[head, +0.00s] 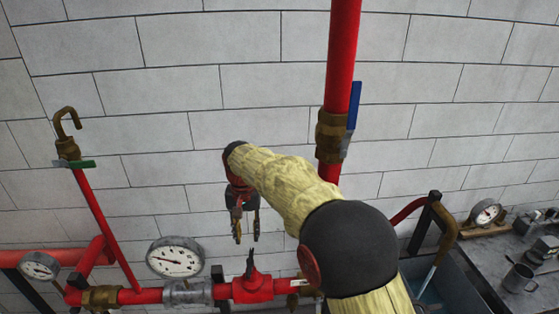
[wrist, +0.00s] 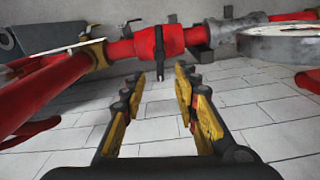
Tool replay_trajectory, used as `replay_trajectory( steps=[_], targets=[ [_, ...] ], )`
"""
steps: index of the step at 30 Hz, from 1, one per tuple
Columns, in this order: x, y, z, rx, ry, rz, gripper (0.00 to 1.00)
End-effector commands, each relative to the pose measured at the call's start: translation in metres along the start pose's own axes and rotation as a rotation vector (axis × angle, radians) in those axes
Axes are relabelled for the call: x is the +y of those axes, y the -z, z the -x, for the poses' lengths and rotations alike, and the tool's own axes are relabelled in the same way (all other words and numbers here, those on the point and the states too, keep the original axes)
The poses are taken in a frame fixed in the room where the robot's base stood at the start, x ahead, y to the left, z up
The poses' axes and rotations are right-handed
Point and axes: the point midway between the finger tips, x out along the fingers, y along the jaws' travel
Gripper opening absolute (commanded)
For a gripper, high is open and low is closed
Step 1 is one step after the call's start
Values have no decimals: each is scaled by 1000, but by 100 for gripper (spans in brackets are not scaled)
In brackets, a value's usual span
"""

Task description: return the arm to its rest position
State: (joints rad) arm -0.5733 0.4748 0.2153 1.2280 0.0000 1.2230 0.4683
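My arm, in a yellow sleeve with dark joints, reaches up from the lower right of the head view and bends over to the left. My gripper (head: 246,228) hangs from its end, pointing down above the red valve fitting (head: 252,288) on the horizontal pipe. In the wrist view the two yellow-and-black fingers of my gripper (wrist: 160,88) are spread apart with nothing between them. The red fitting (wrist: 160,42) with its dark stem shows beyond the fingertips, apart from them.
A pressure gauge (head: 174,257) stands left of the fitting, and a smaller gauge (head: 39,266) further left. A vertical red pipe (head: 343,60) with a blue-handled valve (head: 353,105) rises behind my arm. A grey counter (head: 520,262) with a mug (head: 519,279) is at right. The upper left is open before the wall.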

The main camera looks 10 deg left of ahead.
Motion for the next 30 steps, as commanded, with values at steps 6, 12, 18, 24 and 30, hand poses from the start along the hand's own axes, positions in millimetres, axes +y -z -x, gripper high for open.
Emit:
replay_trajectory(
  steps=[6, 12, 18, 24, 30],
  targets=[
    [3, -6, -22, -3, -1, 110, 30],
    [29, -46, -38, -25, -9, 202, 30],
    [80, -86, -34, 0, 0, 239, 30],
    [144, -137, -30, 59, 13, 236, 30],
    [205, -195, -36, 132, 19, 204, 30]
  ],
)
